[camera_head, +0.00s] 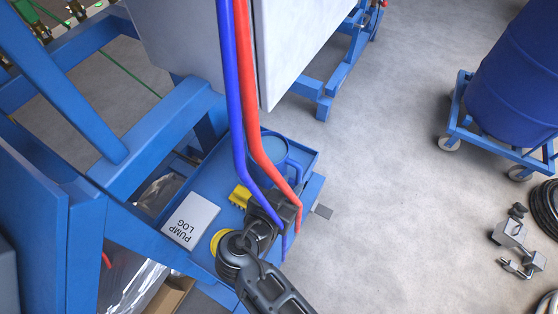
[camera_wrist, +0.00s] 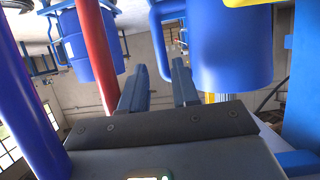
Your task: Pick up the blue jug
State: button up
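The blue jug (camera_head: 277,149) stands on a blue tray (camera_head: 208,172) in the head view, its handle toward the right; a red pipe partly covers it. In the wrist view the jug (camera_wrist: 230,50) fills the upper right, with its curved handle (camera_wrist: 155,38) to the left of its body. My gripper (camera_wrist: 160,68) is open and empty there, its two dark fingers apart and pointing toward the handle. The handle looks beyond the fingertips, not clearly between them. In the head view my gripper (camera_head: 276,206) is just below the jug, its fingertips partly hidden by the pipes.
Red (camera_head: 246,100) and blue (camera_head: 230,100) pipes run down close over the jug and my gripper. A pump log (camera_head: 190,219), yellow brush (camera_head: 240,195) and yellow round item (camera_head: 217,241) are on the tray. A blue drum (camera_head: 515,80) stands on a wheeled frame. Floor between is clear.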

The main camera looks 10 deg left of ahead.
aim_at(298, 177)
jog(key=shift+f+p+x, duration=0.15)
jog(key=shift+p+x, duration=0.25)
jog(key=shift+x, duration=1.3)
jog(key=shift+f+p+x, duration=0.15)
jog(key=shift+p+x, duration=0.2)
jog(key=shift+x, duration=1.3)
jog(key=shift+a, duration=0.1)
jog(key=shift+c, duration=0.4)
grip_shut()
jog(key=shift+r, duration=0.15)
